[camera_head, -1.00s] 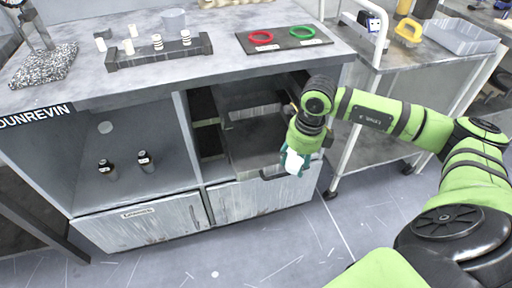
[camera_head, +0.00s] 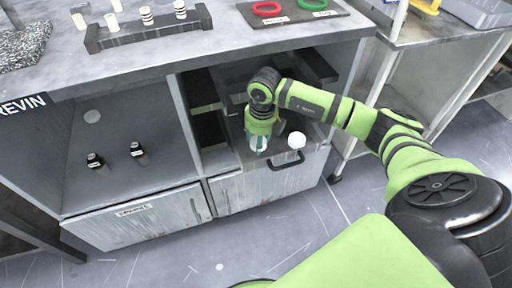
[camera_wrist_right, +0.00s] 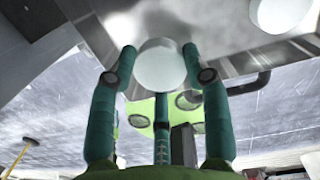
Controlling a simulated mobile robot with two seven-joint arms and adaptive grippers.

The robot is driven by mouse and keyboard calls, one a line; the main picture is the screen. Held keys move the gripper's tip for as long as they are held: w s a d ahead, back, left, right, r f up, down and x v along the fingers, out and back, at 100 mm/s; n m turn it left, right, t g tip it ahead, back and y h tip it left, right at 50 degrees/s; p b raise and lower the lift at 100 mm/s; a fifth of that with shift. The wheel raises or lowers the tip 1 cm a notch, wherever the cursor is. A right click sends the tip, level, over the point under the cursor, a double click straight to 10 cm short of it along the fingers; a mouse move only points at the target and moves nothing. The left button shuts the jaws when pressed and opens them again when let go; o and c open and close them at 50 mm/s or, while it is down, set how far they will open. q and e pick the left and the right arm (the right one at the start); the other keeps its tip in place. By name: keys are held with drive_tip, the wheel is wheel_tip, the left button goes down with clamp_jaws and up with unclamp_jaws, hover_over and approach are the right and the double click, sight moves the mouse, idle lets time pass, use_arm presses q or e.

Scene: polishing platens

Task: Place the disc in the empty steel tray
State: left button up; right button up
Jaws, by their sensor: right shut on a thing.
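My right gripper (camera_head: 258,150), with teal fingers, is shut on a white round disc (camera_wrist_right: 160,66), which sits between its fingertips in the right wrist view. The gripper is over a pulled-out grey metal drawer or tray (camera_head: 228,158) in the bench cabinet. A second white disc (camera_head: 296,140) shows to the right of the gripper, at the drawer's front by its dark handle; it also shows at the top of the right wrist view (camera_wrist_right: 280,12). A shiny steel surface (camera_wrist_right: 222,32) lies behind the held disc. I cannot tell which tray is the empty one. My left gripper is not in view.
The bench top (camera_head: 190,62) overhangs the drawer. It carries a dark rack (camera_head: 150,30) with vials and a dark mat with a red ring (camera_head: 267,8) and a green ring. Two dark bottles (camera_head: 136,150) stand in the left compartment. A cart (camera_head: 430,80) stands at right.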

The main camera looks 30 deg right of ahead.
drive_tip(key=shift+w+a+f, duration=0.3)
drive_tip(key=shift+w+f, duration=0.05)
drive_tip(key=shift+f, duration=1.9)
drive_tip(key=shift+b, duration=0.3)
drive_tip(key=shift+f, duration=0.2)
drive_tip(key=o, duration=1)
drive_tip(key=shift+r, duration=0.2)
drive_tip(key=r, duration=0.4)
drive_tip(key=s+r+p, duration=0.1)
drive_tip(key=r, duration=0.7)
drive_tip(key=shift+s+p, duration=0.25)
drive_tip(key=shift+p, duration=0.05)
